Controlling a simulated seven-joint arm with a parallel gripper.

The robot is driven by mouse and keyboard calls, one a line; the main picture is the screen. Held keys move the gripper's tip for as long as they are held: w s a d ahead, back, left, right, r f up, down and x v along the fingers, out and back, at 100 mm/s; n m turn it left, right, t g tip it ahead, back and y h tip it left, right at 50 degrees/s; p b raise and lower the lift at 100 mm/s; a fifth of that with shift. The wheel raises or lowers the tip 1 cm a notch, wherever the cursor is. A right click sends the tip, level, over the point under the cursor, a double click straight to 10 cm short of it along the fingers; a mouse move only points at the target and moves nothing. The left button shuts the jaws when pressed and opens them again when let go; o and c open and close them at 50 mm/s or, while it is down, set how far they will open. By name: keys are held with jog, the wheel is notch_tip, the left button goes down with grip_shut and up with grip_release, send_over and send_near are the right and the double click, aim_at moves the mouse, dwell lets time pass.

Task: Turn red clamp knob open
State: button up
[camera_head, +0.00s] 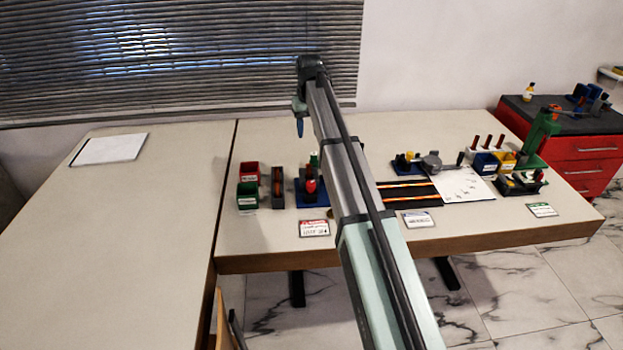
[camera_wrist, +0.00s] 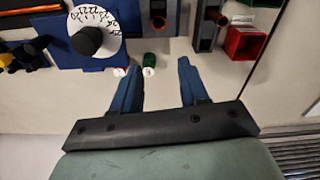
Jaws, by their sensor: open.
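A red knob-like part (camera_head: 310,184) stands on a blue base (camera_head: 314,200) near the table's middle, just left of my arm. In the wrist view, a blue plate (camera_wrist: 95,58) carries a white numbered dial with a black hub (camera_wrist: 88,40).
A green-topped cylinder (camera_wrist: 149,60) stands between the fingers' lines of sight. A dark holder (camera_head: 277,187), a red bin (camera_head: 249,170) and a green bin (camera_head: 247,197) stand to the left. Black strips, a grey device and a green press occupy the right. The left table is mostly clear.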

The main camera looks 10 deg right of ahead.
aim_at(311, 183)
jog(key=s+n, duration=0.4)
jog(key=s, duration=0.4)
jog(key=shift+n+g, duration=0.3)
notch_tip(311, 183, down, 14)
jog(key=shift+s+f, duration=0.15)
jog(key=shift+f, duration=0.05)
jog(key=c, duration=0.8)
